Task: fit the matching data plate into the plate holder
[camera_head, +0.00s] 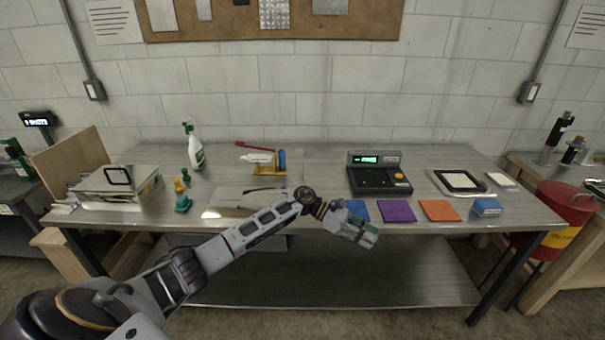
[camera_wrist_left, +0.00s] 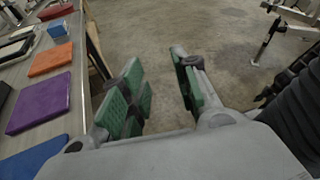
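Three flat coloured plates lie in a row along the front of the table: a blue plate (camera_head: 357,210), a purple plate (camera_head: 397,211) and an orange plate (camera_head: 439,210). The left wrist view also shows the blue (camera_wrist_left: 38,160), purple (camera_wrist_left: 40,104) and orange (camera_wrist_left: 50,60) plates. A black frame with a pale middle (camera_head: 436,178) lies behind the orange plate; I cannot tell whether it is the plate holder. My left gripper (camera_head: 368,236) is at the table's front edge, just before the blue plate. Its green-padded fingers (camera_wrist_left: 160,97) are apart and empty. My right gripper is not in view.
A black device with a green display (camera_head: 378,178) stands behind the plates. A blue box (camera_head: 487,207) is right of the orange plate. A spray bottle (camera_head: 194,150), yellow stand (camera_head: 270,181) and metal case (camera_head: 115,188) are left. A red drum (camera_head: 565,215) stands beyond the right end.

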